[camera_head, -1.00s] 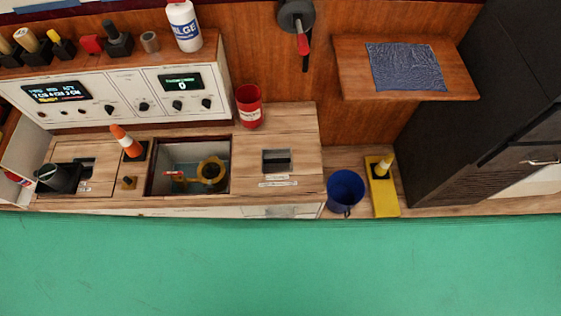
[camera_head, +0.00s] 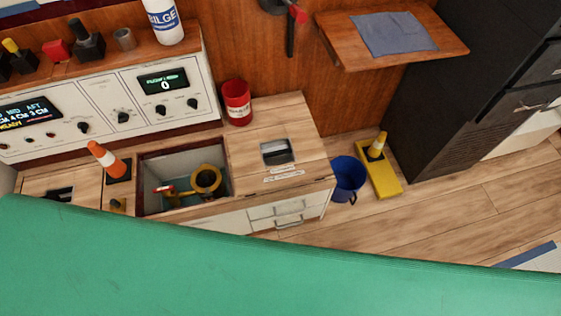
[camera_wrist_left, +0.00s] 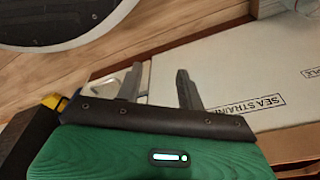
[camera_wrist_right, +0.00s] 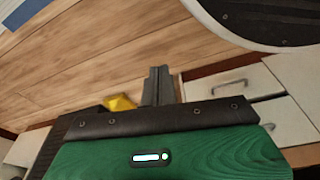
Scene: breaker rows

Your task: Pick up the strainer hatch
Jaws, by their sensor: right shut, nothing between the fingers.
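A wooden hatch panel (camera_head: 255,135) with a dark recessed handle (camera_head: 278,151) lies flat in the counter top, right of an open well; its small labels are unreadable in the head view. I cannot tell for sure that it is the strainer hatch. A white panel (camera_wrist_left: 235,75) labelled "SEA STRAINER" shows in the left wrist view. My left gripper (camera_wrist_left: 160,85) is open and empty, its fingers apart in front of that panel's left end. My right gripper (camera_wrist_right: 160,85) is shut and empty, over wooden floor. Neither gripper shows in the head view.
The open well (camera_head: 150,160) holds a yellow ring (camera_head: 206,180). An orange-white cone (camera_head: 107,160) and a red can (camera_head: 237,102) stand on the counter. A blue bucket (camera_head: 347,178) and a yellow stand (camera_head: 385,182) are to its right.

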